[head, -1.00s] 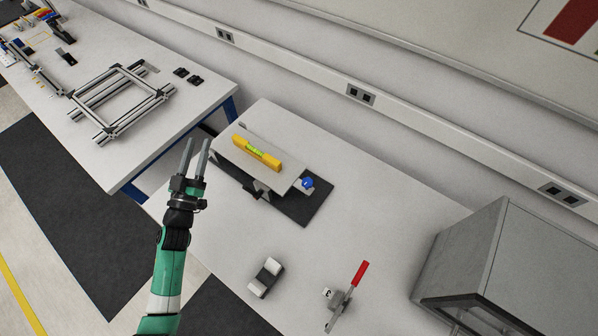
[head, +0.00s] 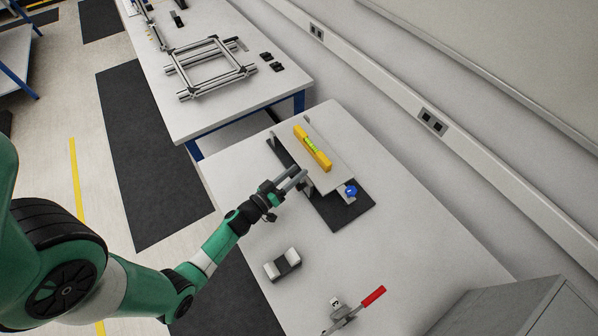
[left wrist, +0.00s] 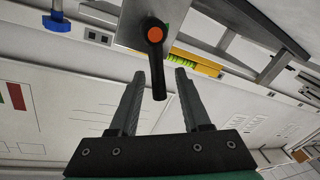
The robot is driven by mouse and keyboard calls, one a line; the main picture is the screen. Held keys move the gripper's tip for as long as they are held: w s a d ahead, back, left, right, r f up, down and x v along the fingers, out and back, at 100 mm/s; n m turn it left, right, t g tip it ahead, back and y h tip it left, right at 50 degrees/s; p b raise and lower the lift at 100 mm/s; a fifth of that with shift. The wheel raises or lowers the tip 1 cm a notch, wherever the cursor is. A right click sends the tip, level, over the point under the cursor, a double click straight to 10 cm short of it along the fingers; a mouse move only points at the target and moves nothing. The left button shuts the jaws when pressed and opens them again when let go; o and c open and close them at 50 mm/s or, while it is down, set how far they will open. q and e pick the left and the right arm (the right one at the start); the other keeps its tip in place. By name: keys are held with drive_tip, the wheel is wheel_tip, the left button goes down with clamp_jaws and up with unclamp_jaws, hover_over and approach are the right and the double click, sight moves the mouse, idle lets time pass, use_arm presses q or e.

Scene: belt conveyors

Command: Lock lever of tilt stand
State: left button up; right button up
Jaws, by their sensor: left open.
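The tilt stand (head: 330,165) sits on a dark base plate (head: 347,217) on the white table. A yellow spirit level (head: 312,148) lies on its tilted top plate, and a blue knob (head: 350,191) is at its right end. In the left wrist view the black lever (left wrist: 158,75) with an orange hub cap hangs from the stand. My left gripper (head: 297,178) is at the near side of the stand. It is open, and in the left wrist view its fingers (left wrist: 160,80) stand on either side of the lever's lower end. My right gripper is not in view.
A black-and-white block (head: 283,264) and a red-handled toggle clamp (head: 355,308) stand on the near part of the table. A grey cabinet (head: 520,310) is at lower right. Another table with an aluminium frame (head: 210,68) stands behind at left.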

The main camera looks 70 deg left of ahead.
use_arm(q)
drive_tip(key=shift+x, duration=0.85)
clamp_jaws()
